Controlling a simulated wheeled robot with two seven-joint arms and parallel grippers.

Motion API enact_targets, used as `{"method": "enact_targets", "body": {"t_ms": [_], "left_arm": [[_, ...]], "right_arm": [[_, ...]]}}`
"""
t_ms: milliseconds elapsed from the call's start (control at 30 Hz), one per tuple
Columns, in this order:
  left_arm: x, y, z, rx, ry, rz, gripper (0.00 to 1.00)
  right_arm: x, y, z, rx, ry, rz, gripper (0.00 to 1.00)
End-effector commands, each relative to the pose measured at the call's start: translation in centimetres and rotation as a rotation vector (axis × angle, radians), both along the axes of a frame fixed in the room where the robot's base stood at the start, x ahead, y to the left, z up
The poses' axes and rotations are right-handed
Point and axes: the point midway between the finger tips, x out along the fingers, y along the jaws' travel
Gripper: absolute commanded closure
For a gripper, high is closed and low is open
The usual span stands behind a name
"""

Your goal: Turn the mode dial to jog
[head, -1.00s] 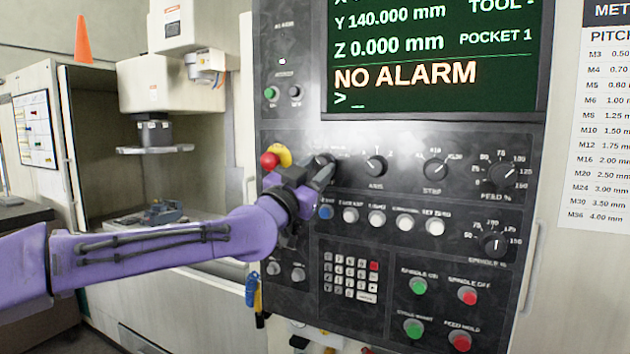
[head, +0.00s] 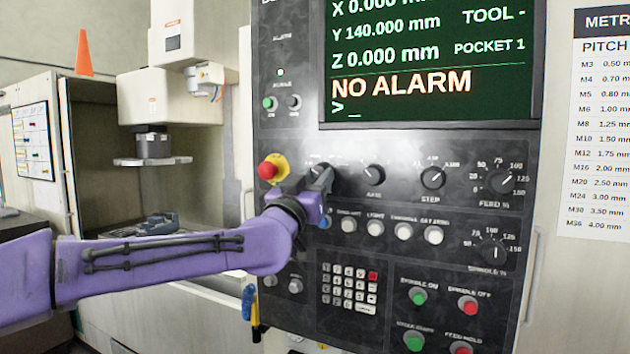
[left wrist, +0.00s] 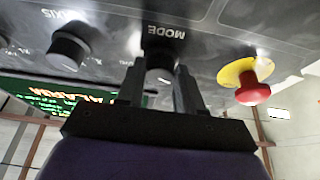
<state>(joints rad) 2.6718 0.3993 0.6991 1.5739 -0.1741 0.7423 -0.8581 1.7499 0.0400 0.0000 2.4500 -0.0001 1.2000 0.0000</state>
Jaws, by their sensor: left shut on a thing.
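The mode dial (head: 320,168) is a dark round knob on the control panel, right of the red emergency stop. My left gripper (head: 323,181) is at this dial and partly covers it in the head view. In the left wrist view, the two fingers of my left gripper (left wrist: 160,82) stand on either side of the dark dial (left wrist: 159,60), shut on it, just below the word MODE. The dial's setting and its position labels cannot be read. My right gripper is in neither view.
The red emergency stop (head: 267,170) on its yellow ring is close to the left of my gripper. The axis dial (head: 374,174) is to the right. A row of push buttons, including a white one (head: 376,228), lies below. The screen (head: 430,60) above reads NO ALARM.

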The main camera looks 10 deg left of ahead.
Motion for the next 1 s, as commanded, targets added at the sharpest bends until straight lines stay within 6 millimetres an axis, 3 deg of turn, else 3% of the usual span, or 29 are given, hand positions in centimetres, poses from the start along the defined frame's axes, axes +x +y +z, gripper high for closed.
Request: {"method": "enact_targets", "body": {"t_ms": [67,100,167,533,800,1000], "left_arm": [[0.0,0.1,0.1,-0.001,-0.002,0.001,0.94],[0.0,0.1,0.1,-0.001,-0.002,0.001,0.58],[0.0,0.1,0.1,-0.001,-0.002,0.001,0.39],[-0.7,0.2,-0.5,0.001,-0.001,-0.001,0.39],[-6.3,1.7,-3.1,0.000,-0.004,-0.001,0.39],[-8.9,2.5,-4.0,-0.003,0.000,-0.001,0.39]], "right_arm": [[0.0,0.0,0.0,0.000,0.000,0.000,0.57],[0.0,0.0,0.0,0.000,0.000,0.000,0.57],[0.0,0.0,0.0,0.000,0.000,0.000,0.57],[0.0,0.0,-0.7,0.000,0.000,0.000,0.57],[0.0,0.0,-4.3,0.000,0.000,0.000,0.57],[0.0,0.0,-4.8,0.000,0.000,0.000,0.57]]}}
